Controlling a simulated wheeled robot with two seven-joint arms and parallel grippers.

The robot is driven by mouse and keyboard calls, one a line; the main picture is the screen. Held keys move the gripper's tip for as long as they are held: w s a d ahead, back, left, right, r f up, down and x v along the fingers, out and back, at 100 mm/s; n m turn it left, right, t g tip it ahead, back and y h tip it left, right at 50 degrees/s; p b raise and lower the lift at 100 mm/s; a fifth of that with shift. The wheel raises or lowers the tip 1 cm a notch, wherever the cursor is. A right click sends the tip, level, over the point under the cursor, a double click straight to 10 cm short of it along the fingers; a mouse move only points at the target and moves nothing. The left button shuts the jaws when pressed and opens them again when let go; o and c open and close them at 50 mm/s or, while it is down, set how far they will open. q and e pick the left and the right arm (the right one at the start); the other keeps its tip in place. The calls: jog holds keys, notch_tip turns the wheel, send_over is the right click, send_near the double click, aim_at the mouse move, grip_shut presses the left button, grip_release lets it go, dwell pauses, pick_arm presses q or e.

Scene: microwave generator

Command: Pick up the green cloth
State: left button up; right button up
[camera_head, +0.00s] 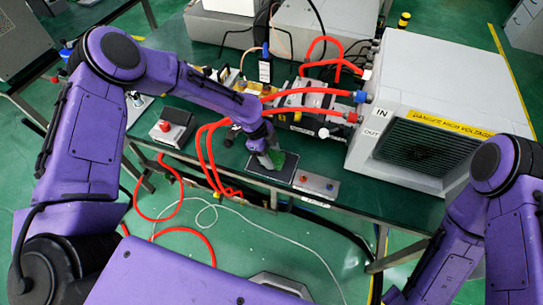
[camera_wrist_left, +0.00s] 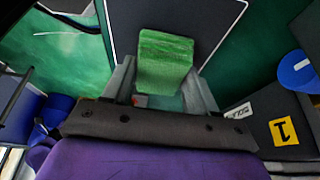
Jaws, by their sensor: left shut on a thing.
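The green cloth (camera_head: 279,161) is a small bright green piece at a dark, light-edged pad (camera_head: 256,167) on the workbench. My left gripper (camera_head: 268,158) reaches down over the pad and is shut on the cloth. In the left wrist view the cloth (camera_wrist_left: 165,58) stands out between the two grey fingers of my left gripper (camera_wrist_left: 161,80), over the dark pad (camera_wrist_left: 213,18). I cannot tell whether the cloth still touches the pad. My right arm is at the lower right of the head view; its gripper is out of view.
A large grey box (camera_head: 437,105) marked IN and OUT stands to the right on the bench. Red hoses (camera_head: 305,93) run from it close to my left arm. A red-knobbed box (camera_head: 172,127) stands left, and a small panel (camera_head: 317,185) lies right of the pad.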

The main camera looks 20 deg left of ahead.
pick_arm(q)
notch_tip(320, 180, up, 3)
jog(key=shift+d+f+b, duration=0.1)
jog(key=shift+b, duration=0.25)
jog(key=s+d+r+b, duration=0.3)
jog(key=s+d+r, duration=0.6)
jog(key=s, duration=0.1)
jog(key=shift+d+r+b, duration=0.3)
jog(key=shift+r+b, duration=0.05)
jog(key=shift+o, duration=0.4)
jog(key=shift+a, duration=0.1)
